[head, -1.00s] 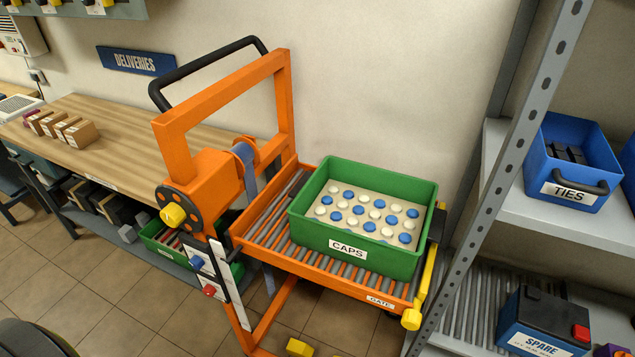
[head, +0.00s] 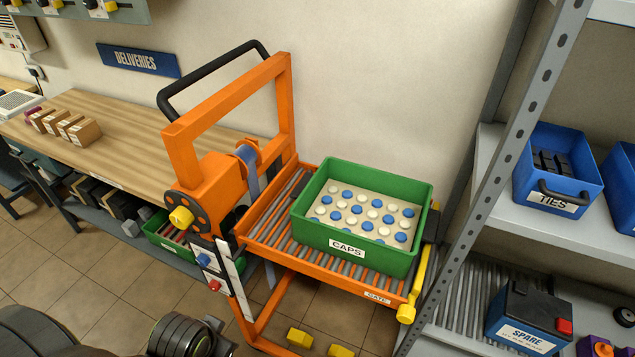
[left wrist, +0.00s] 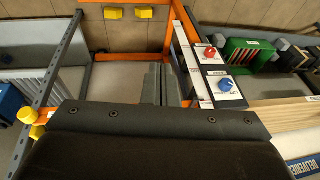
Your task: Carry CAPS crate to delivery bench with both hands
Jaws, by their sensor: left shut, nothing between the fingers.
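The green CAPS crate (head: 350,240), holding blue and white caps, sits upright on the roller deck (head: 268,228) of an orange lift cart. The wooden delivery bench (head: 160,125) stands to its left, under the DELIVERIES sign (head: 138,60). My left gripper (left wrist: 160,84) shows in the left wrist view, its grey fingers shut and empty, above the orange frame. The crate does not show in that view. In the head view, part of my arm shows at bottom left, apart from the crate; its fingers are hidden there. My right gripper is in neither view.
An orange upright frame with a black handle (head: 215,62) stands between crate and bench. Several brown boxes (head: 82,132) sit on the bench's left part; its middle is clear. A yellow-ended gate (head: 378,296) edges the deck. A grey shelf post (head: 500,165) rises at right.

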